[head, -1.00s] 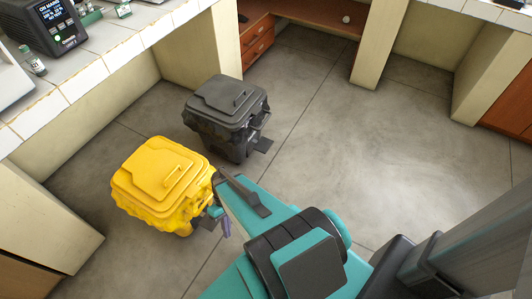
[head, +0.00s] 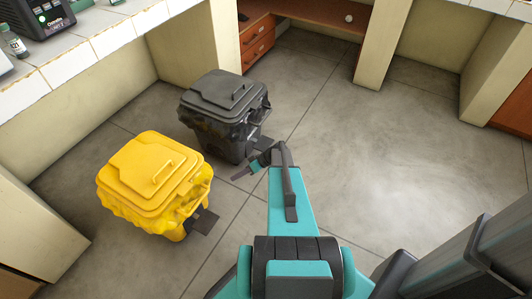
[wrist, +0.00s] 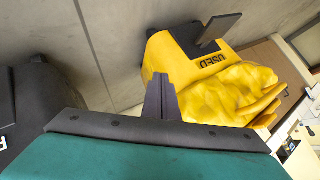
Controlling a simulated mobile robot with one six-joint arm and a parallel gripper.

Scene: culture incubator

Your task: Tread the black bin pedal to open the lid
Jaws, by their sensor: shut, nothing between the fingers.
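The black bin (head: 222,98) stands on the floor with its lid down. Its dark pedal (head: 262,143) sticks out low on its right side and is partly covered by my arm's end. My gripper (head: 240,174) is shut and empty, just in front of the black bin near the pedal. Whether it touches the pedal cannot be told. The pedal is not clearly seen there.
A yellow bin (head: 150,175) with its lid down stands to the left of my gripper, its own pedal (head: 204,220) sticking out; it also fills the right of the wrist view (wrist: 205,85). A tiled bench (head: 95,45) runs along the left. Floor on the right is clear.

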